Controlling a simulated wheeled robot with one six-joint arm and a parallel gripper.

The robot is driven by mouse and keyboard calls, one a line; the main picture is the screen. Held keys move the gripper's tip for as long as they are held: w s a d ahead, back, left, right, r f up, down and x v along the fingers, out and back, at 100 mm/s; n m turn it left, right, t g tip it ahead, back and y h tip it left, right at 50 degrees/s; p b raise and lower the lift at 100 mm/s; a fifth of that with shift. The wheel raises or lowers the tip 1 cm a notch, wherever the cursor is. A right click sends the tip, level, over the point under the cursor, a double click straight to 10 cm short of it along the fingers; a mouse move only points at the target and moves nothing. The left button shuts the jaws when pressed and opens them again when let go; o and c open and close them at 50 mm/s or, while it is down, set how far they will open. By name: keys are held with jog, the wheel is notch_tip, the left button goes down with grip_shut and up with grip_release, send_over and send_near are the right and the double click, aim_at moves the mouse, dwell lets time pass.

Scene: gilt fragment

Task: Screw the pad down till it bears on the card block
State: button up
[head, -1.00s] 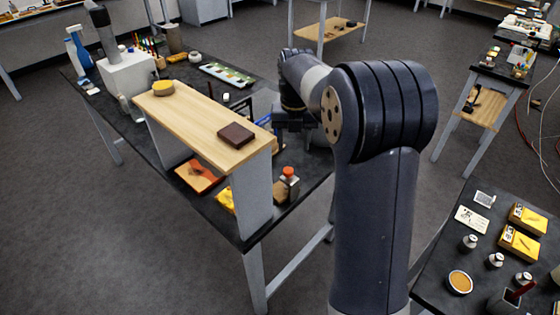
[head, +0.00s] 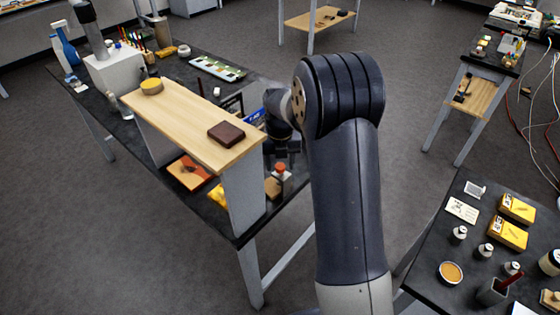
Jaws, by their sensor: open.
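My gripper (head: 285,150) hangs at the right end of the wooden shelf, low over the dark bench, with its jaws open. It is small in the picture, and I see nothing between its fingers. An orange-topped jar (head: 280,175) stands just below it in the picture; I cannot tell whether they touch. A tan block (head: 272,188) lies beside the jar, partly hidden by the shelf's end panel. A dark frame (head: 232,104) stands behind the shelf, partly hidden. I cannot make out the screw pad or tell which thing is the card block.
A second bench (head: 425,265) with jars and yellow boxes is at the right. Floor lies open between them.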

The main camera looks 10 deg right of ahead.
jog(key=c, duration=1)
jog(key=shift+o, duration=0.2)
jog(key=shift+m, duration=0.3)
